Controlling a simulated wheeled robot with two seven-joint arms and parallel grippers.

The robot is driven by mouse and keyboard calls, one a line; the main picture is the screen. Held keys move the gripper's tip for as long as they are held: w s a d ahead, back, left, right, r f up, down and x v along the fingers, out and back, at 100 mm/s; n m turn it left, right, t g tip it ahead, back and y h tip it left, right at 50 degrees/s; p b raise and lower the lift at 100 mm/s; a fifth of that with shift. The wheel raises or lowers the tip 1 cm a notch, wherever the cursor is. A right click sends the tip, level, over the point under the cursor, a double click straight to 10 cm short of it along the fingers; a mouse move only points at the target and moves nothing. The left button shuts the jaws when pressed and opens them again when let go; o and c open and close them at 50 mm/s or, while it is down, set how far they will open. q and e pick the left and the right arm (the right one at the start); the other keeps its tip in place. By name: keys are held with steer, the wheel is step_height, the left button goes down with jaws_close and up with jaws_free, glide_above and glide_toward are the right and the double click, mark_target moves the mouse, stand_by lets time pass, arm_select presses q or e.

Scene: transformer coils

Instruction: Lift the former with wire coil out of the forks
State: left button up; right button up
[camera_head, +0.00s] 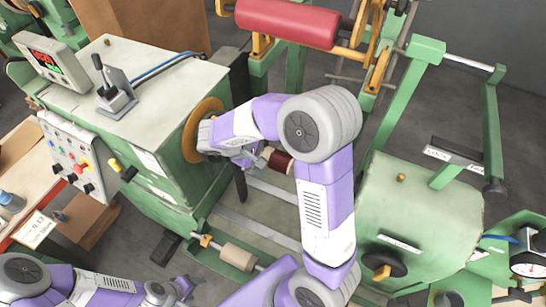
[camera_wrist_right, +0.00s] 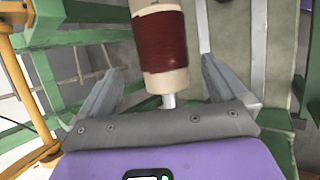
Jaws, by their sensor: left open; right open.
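The former with wire coil (camera_head: 279,162) shows in the head view as a short dark red winding with a pale end, partly hidden by my right arm. In the right wrist view the dark red coil (camera_wrist_right: 160,42) sits on its cream former, with a pale shaft end below it. My right gripper (camera_wrist_right: 160,66) is open, with one finger on each side of the former and visible gaps to both. It also shows in the head view (camera_head: 258,158), beside the orange disc. My left gripper (camera_head: 184,288) is at the bottom left edge, empty. I cannot make out the forks clearly.
A green winding machine (camera_head: 160,120) with an orange disc (camera_head: 203,130) stands left of the coil. A green tailstock (camera_head: 420,215) stands to the right. A bare tan former (camera_head: 238,257) lies on a rod below. A large red roll (camera_head: 285,22) hangs behind.

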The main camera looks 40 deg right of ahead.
mark_target(270, 158)
steer(key=x, duration=0.4)
steer(key=shift+s+f, duration=0.35)
steer(key=shift+f, duration=0.05)
steer(key=shift+w+d+f, duration=0.1)
steer(key=shift+d+f, duration=0.2)
steer(key=c, duration=1.5)
steer(key=shift+r, duration=0.1)
steer(key=shift+c, duration=0.6)
